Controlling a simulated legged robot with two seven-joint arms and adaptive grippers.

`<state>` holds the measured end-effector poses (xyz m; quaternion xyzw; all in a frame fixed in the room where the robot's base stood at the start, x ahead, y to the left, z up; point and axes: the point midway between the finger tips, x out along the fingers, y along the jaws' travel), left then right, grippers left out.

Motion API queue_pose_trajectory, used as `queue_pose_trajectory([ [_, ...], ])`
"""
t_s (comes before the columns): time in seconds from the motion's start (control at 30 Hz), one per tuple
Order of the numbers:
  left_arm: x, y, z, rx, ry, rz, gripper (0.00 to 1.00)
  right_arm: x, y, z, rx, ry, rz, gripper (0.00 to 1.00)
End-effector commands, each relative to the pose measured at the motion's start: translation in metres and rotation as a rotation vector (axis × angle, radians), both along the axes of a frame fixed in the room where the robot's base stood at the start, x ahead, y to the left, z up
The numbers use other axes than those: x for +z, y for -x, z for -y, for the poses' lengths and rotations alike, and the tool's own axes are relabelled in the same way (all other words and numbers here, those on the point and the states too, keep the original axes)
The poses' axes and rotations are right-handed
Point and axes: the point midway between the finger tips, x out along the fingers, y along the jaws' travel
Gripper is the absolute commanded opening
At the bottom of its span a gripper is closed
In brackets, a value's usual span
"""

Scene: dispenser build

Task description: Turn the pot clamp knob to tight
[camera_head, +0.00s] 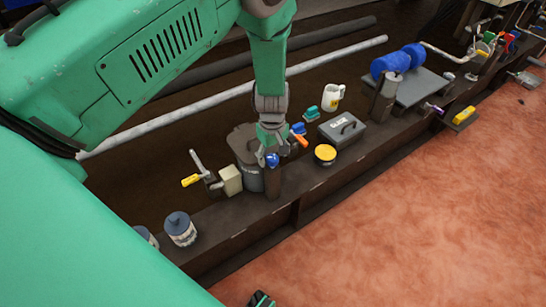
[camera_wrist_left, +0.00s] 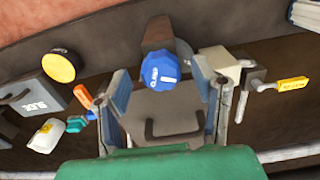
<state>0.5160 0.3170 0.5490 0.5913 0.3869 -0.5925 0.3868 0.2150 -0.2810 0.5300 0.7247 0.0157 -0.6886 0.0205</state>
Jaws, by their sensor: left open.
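The blue clamp knob (camera_head: 272,160) sits on top of a brown post (camera_head: 272,184) in front of the dark grey pot (camera_head: 244,142). In the left wrist view the knob (camera_wrist_left: 160,73) shows white lettering and a white line. My left gripper (camera_head: 270,146) is over the knob, pointing down. In the left wrist view its fingers are open, one on each side of the knob, with gaps showing. The pot's lid with its handle (camera_wrist_left: 174,132) shows between the fingers. The knob's setting cannot be read for sure.
A beige block (camera_head: 230,180) and a yellow-handled lever (camera_head: 191,180) stand left of the pot. An orange-handled tool (camera_head: 301,140), a yellow round tin (camera_head: 325,153) and a grey box (camera_head: 342,131) are close on the right. Grey-lidded jars (camera_head: 180,228) stand nearer.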

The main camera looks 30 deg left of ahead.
Motion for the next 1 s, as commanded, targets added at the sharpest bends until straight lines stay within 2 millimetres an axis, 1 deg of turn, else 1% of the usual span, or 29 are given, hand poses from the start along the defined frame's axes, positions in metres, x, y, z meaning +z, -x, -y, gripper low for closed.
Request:
queue_pose_trajectory([
  [0.3, 0.067, -0.002, 0.0, -0.001, -0.001, 0.005, 0.53, 0.0, 0.0, 0.0, 0.0, 0.0, 0.001, 0.0],
  [0.4, 0.085, -0.001, -0.001, 0.0, -0.002, 0.003, 0.53, 0.0, 0.0, 0.0, 0.0, 0.0, 0.001, 0.0],
  [0.5, 0.098, -0.002, -0.001, -0.001, -0.002, 0.003, 0.53, 0.0, 0.0, 0.0, 0.0, 0.0, 0.001, 0.0],
  [0.6, 0.106, -0.001, 0.0, -0.001, -0.001, 0.002, 0.53, 0.0, 0.0, 0.0, 0.0, 0.0, 0.001, 0.0],
  [0.7, 0.109, -0.001, 0.0, -0.001, -0.001, -0.001, 0.53, 0.0, 0.0, 0.0, 0.0, 0.0, 0.0, 0.0],
  [1.0, 0.109, -0.001, 0.0, 0.0, -0.001, 0.0, 0.53, -0.001, -0.003, 0.0, 0.0, 0.0, -0.001, 0.0],
])
